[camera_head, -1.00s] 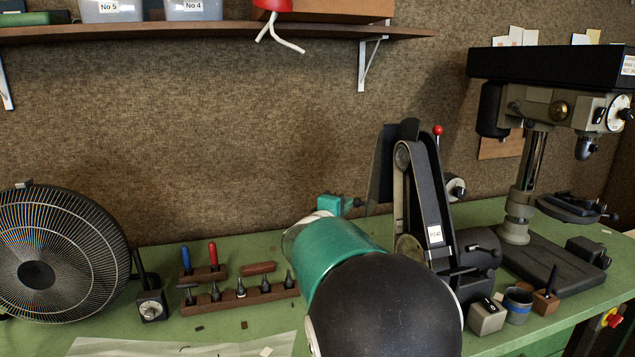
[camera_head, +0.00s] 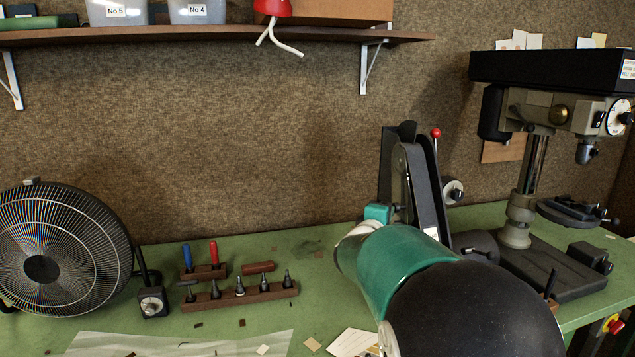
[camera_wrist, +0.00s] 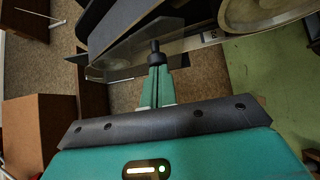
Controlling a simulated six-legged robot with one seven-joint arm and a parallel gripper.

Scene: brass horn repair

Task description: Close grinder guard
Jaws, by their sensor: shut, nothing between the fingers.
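The belt grinder (camera_head: 425,185) stands on the green bench, partly hidden behind my arm. Its guard (camera_head: 386,165), a dark upright panel, shows as a narrow strip along the grinder's left side. My gripper (camera_wrist: 157,83) is shut and empty, with its teal fingers pointing away in the wrist view. A short dark peg (camera_wrist: 155,46) shows right at the fingertips; I cannot tell whether they touch. A dark panel edge (camera_wrist: 115,25) and a clear plate lie just beyond. In the head view the fingers are hidden by the wrist, beside the grinder's left side.
A drill press (camera_head: 530,150) stands to the right. A fan (camera_head: 55,250) and a wooden tool rack (camera_head: 240,295) are at the left of the bench. A shelf (camera_head: 210,35) with bins runs along the wall above. The bench between rack and grinder is mostly clear.

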